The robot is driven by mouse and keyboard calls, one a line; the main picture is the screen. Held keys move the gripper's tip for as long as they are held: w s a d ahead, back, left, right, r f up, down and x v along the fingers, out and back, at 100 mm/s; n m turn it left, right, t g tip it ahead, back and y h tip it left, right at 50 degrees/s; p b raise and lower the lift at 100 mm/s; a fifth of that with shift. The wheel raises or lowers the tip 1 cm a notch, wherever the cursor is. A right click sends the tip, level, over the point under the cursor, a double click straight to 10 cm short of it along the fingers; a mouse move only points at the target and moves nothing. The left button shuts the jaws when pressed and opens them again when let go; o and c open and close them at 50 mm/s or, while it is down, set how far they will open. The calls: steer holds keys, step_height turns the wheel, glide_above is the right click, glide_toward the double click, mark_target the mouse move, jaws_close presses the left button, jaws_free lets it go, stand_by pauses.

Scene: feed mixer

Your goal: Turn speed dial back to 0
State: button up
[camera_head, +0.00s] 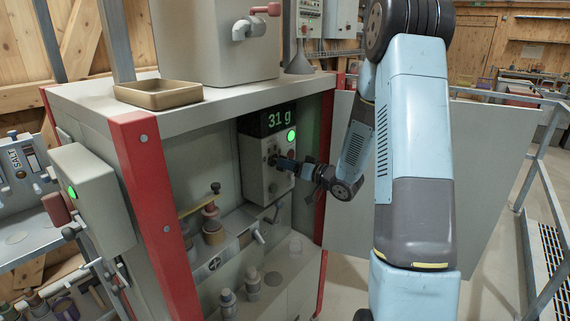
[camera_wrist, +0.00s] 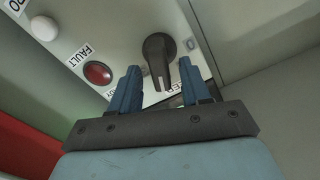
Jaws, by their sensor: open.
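The control box (camera_head: 262,175) inside the cabinet has a display reading "31 g" and a lit green lamp (camera_head: 291,135). In the wrist view a black dial (camera_wrist: 158,58) with a pointer grip sits on the light panel, in front of and between my fingers. My gripper (camera_wrist: 160,88) is open, with one blue finger to either side of the dial's lower end; I cannot tell if they touch it. In the head view my gripper (camera_head: 287,164) is at the box's front, hiding part of it. A "0" mark shows right of the dial; a lower label is partly hidden.
A red lamp (camera_wrist: 97,73) labelled "FAULT" and a white button (camera_wrist: 43,28) are left of the dial. Red cabinet posts (camera_head: 155,215) frame the opening. Several fittings stand below the box, and an open door panel (camera_head: 440,180) is at right.

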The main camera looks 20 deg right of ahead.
steer(key=shift+x, duration=0.95)
steer(key=shift+c, duration=0.5)
jaws_close()
